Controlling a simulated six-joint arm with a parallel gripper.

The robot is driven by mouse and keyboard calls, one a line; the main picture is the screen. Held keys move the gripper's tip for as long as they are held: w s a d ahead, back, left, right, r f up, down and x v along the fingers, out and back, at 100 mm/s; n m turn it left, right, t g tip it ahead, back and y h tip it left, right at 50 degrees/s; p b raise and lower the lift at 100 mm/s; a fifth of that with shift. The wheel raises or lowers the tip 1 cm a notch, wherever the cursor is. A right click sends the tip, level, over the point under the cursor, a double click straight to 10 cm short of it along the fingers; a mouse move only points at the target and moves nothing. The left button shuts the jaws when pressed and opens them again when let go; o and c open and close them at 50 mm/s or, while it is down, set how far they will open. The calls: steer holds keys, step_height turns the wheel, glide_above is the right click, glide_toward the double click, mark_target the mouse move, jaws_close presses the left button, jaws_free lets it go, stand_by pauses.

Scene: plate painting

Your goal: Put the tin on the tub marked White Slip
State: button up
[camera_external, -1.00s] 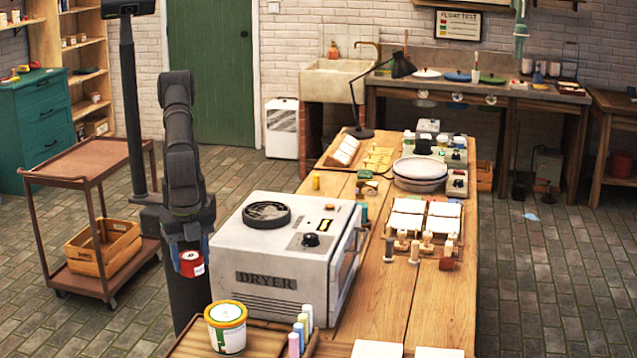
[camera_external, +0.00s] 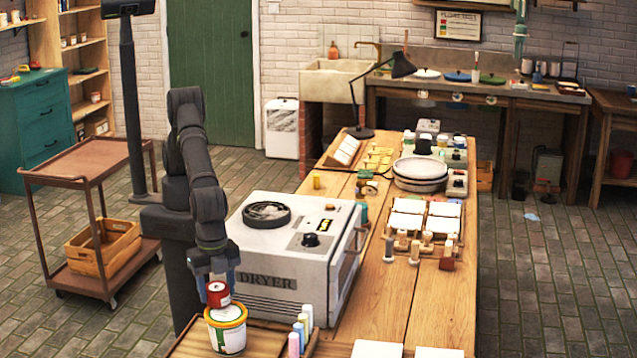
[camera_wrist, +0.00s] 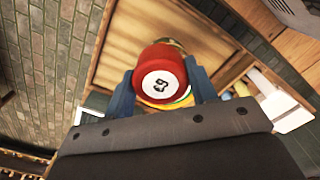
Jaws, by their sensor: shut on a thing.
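My gripper (camera_external: 215,284) is shut on a red tin (camera_external: 218,295) with a white label. In the wrist view the tin (camera_wrist: 160,72) sits between the two blue fingers, its pale end with a dark mark facing the camera. I cannot tell whether the tin touches the lid. In the wrist view the tub's lid (camera_wrist: 178,103) is mostly hidden behind the tin. The writing on the tub is too small to read.
The tub stands on a wooden tray (camera_external: 268,343) beside several pastel sticks (camera_external: 301,330). The white dryer (camera_external: 285,255) is close on the right of my gripper. A brown cart (camera_external: 92,160) stands at the left. White sheets (camera_external: 378,349) lie at the bench's front.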

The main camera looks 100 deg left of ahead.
mark_target(216, 287)
steer(key=shift+f, duration=0.15)
steer(key=o, duration=1)
steer(key=shift+o, duration=0.2)
step_height(216, 287, up, 12)
steer(key=shift+r, duration=0.2)
